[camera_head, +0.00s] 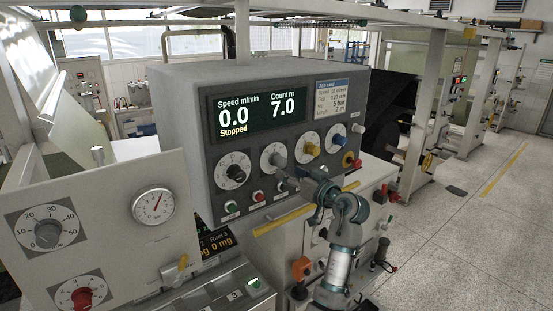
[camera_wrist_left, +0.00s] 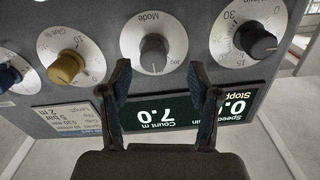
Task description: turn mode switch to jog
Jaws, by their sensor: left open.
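The mode switch is a grey knob on a white round dial on the grey console. It shows in the head view (camera_head: 278,159) and, upside down with the label "Mode", in the wrist view (camera_wrist_left: 153,48). My left gripper (camera_head: 288,177) is open in front of the lower part of that dial. In the wrist view its two dark fingertips (camera_wrist_left: 159,74) are apart, one to each side of the knob's line, with nothing held between them. I cannot tell whether they reach the knob's depth. The dial's position words are too small to read.
A black knob (camera_head: 235,173) is left of the mode dial; a yellow knob (camera_head: 312,149) and a blue knob (camera_head: 339,140) are right. Green (camera_head: 231,207) and red (camera_head: 258,196) buttons sit below. The display (camera_head: 258,108) reads 0.0, Stopped. A yellow bar (camera_head: 275,222) runs below.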

